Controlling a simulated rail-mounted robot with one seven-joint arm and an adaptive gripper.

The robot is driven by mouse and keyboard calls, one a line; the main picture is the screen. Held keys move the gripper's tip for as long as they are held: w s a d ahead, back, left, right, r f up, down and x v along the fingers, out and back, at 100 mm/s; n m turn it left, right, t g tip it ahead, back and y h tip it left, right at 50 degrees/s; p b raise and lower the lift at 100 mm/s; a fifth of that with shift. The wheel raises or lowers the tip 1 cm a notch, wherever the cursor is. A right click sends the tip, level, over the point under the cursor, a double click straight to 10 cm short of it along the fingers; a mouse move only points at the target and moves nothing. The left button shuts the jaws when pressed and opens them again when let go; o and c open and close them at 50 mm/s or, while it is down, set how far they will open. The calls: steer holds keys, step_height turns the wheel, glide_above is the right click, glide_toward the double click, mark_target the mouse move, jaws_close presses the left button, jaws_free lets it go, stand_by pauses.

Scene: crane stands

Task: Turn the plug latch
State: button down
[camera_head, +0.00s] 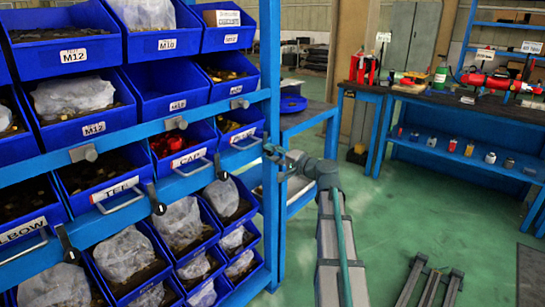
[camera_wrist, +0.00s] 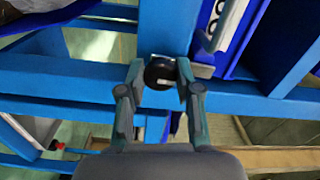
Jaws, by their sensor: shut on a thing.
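My gripper (camera_head: 272,151) is at the right upright of the blue rack, beside the rightmost labelled drawer (camera_head: 244,134), whose label is too small to read surely. In the wrist view my gripper (camera_wrist: 160,80) has one finger on each side of a round black latch knob (camera_wrist: 159,71) with a pale mark, and is shut on it. The knob sits on the blue frame where a beam meets an upright. In the head view my gripper hides this latch. Other black latches hang beside the CAP (camera_head: 221,168), TEE (camera_head: 157,204) and ELBOW (camera_head: 66,240) drawers.
Blue bins with bags and small parts fill the rack above and below the drawer row. Drawer handles (camera_head: 118,200) stick out in front. A blue workbench (camera_head: 430,100) with tools stands at the back right. The green floor (camera_head: 400,210) between is mostly clear.

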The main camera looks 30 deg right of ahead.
stand_by(0.3)
steer(key=c, duration=0.8)
jaws_free()
steer(key=shift+s, duration=0.1)
steer(key=v, duration=1.2)
